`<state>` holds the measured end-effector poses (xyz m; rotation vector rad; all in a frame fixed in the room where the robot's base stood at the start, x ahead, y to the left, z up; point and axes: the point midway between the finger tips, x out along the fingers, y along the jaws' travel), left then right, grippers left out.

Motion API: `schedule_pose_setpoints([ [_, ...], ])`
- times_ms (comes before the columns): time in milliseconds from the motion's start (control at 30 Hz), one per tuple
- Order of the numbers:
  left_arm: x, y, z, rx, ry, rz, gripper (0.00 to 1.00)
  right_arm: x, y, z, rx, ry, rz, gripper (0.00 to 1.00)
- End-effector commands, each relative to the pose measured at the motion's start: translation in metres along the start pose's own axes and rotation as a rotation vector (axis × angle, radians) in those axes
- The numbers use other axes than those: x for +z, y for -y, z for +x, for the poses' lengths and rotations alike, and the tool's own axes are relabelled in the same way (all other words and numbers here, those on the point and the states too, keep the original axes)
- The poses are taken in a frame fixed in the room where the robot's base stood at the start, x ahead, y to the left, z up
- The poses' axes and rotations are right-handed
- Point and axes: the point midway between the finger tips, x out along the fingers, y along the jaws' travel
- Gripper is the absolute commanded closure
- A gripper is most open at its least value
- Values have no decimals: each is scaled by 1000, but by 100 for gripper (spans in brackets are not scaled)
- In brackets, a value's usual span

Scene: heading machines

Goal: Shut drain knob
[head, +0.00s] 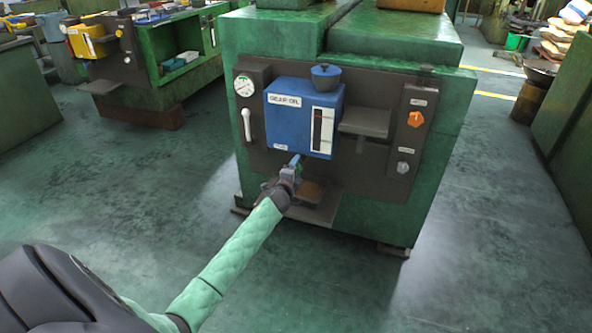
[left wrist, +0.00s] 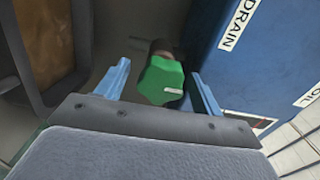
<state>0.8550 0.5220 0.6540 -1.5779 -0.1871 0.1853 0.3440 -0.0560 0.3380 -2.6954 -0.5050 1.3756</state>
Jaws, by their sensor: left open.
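A green drain knob (left wrist: 160,82) with a pale mark on its face shows in the left wrist view, on a short brownish stem. It sits beside the blue gear oil tank (head: 282,122), whose side also shows in the left wrist view (left wrist: 262,65) with a DRAIN label (left wrist: 232,28). My left gripper (head: 294,163) is just below the tank in the head view. Its blue fingers (left wrist: 160,74) are open, one on each side of the knob, with visible gaps. In the head view, the gripper mostly hides the knob. My right gripper is not in view.
The tank is mounted on a green machine (head: 405,215). A gauge (head: 244,86) and white lever (head: 247,125) are left of it; a grey shelf (head: 366,122) and orange knob (head: 414,119) are right. A tray (head: 318,205) lies below. The floor in front is clear.

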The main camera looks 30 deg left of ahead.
Motion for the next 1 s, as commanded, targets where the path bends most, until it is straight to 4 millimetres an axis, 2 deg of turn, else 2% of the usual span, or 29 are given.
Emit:
schedule_pose_setpoints([
  [267,0,-1,-11,1,-1,1,33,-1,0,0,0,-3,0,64],
  [700,1,-1,-66,1,1,0,33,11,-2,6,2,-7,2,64],
  [1000,1,0,-78,0,1,0,33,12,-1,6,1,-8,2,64],
])
